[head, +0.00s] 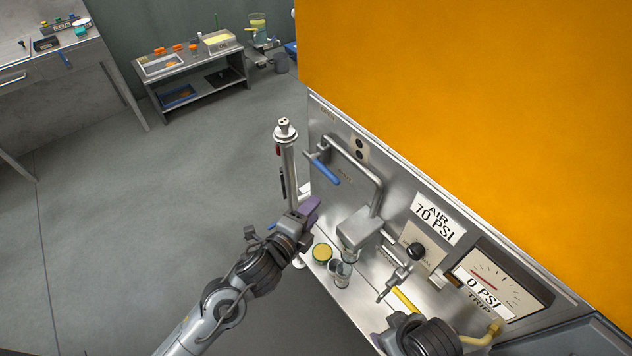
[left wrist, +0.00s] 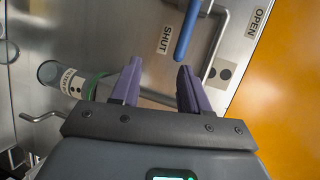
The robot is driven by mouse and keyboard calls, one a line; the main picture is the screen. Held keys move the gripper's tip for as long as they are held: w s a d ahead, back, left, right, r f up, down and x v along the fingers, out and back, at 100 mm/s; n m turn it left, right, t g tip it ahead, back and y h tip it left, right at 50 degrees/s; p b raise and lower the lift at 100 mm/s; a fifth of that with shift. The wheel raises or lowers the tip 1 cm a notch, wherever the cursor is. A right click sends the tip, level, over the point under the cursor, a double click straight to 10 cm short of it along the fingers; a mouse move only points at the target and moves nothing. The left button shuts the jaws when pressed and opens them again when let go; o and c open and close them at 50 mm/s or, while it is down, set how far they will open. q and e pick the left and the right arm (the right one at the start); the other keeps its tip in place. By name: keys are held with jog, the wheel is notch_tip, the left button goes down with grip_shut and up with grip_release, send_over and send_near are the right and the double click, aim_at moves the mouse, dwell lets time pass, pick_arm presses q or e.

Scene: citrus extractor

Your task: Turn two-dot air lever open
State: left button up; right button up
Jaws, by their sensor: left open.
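The two-dot air lever has a blue handle (head: 326,173) on the steel panel, at the end of a bent grey pipe. A plate with two dark dots (head: 359,148) is beside it. In the left wrist view the blue handle (left wrist: 187,30) lies beside the SHUT label (left wrist: 165,39), and the OPEN label (left wrist: 258,22) is farther right. My left gripper (head: 308,208) is open, its purple fingers below the handle. In the left wrist view the handle's end shows just beyond the right finger of this gripper (left wrist: 158,82); contact cannot be told.
A metal post (head: 289,165) stands left of the panel. A yellow-topped cup (head: 322,253) and a clear glass (head: 340,272) are below the pipe. An air label (head: 437,219) and a gauge (head: 489,288) are at right. Open floor lies left.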

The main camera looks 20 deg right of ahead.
aim_at(327, 176)
pick_arm(q)
jog(key=shift+m+t+h, duration=0.3)
jog(key=shift+m+t, duration=0.1)
jog(key=shift+t, duration=0.1)
jog(key=w+d+b, duration=0.1)
jog(key=w+d, duration=0.1)
jog(key=w, duration=0.1)
jog(key=w+d+b, duration=0.1)
jog(key=w+d, duration=0.2)
jog(key=w+d+b, duration=0.1)
jog(key=w+d, duration=0.1)
jog(key=w, duration=0.1)
jog(key=shift+w+d+r, duration=0.15)
jog(key=shift+d+r, duration=0.25)
pick_arm(e)
jog(key=f, duration=0.4)
jog(key=shift+s+f, duration=0.35)
jog(key=shift+f, duration=0.05)
pick_arm(q)
jog(key=shift+c, duration=0.3)
pick_arm(e)
jog(key=shift+d, duration=0.15)
pick_arm(q)
grip_shut()
